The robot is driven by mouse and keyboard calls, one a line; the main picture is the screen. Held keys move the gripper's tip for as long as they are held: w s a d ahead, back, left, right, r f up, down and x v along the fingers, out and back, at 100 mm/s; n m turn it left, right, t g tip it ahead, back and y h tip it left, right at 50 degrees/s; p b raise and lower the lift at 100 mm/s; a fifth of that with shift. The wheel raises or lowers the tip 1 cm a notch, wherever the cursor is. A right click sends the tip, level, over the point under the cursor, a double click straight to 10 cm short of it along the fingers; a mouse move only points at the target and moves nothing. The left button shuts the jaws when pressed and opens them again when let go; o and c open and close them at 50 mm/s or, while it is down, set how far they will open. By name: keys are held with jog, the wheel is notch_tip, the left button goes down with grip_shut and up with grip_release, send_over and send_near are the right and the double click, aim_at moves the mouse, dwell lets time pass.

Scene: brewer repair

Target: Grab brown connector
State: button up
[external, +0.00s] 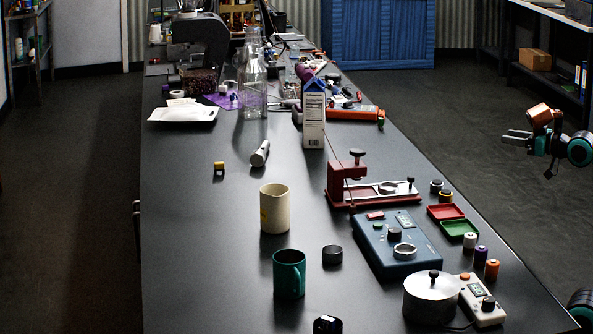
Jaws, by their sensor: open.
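No part in the external view is clearly the brown connector. A small yellow-brown block (219,169) lies alone on the left half of the dark table. A small brownish cylinder (446,197) stands at the table's right side, next to a dark one (437,187). They are too small to tell which, if either, is the connector. My gripper (512,139) is at the right, beyond the table's right edge. Its fingers point left and are apart, with nothing between them.
A red press (350,190), a blue device (387,256), red and green trays (459,229), several spools and a steel pot (430,302) crowd the right side. A cream mug (265,219) and teal mug (287,287) stand mid-table. The left front is clear.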

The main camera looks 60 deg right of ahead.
jog(key=w+a+r+n+g+y, duration=0.1)
jog(key=w+a+r+n+g, duration=0.15)
jog(key=w, duration=0.35)
jog(key=w+a+r+n+g+y, duration=0.1)
jog(key=w+a+r+g, duration=0.15)
jog(key=w, duration=0.35)
jog(key=n+g+h, duration=0.2)
jog(key=n+g, duration=0.8)
jog(key=g, duration=0.2)
send_over(353, 205)
notch_tip(353, 205, down, 14)
jog(key=shift+s+a+r, duration=0.1)
jog(key=shift+r, duration=0.05)
jog(key=shift+f, duration=3.15)
grip_shut()
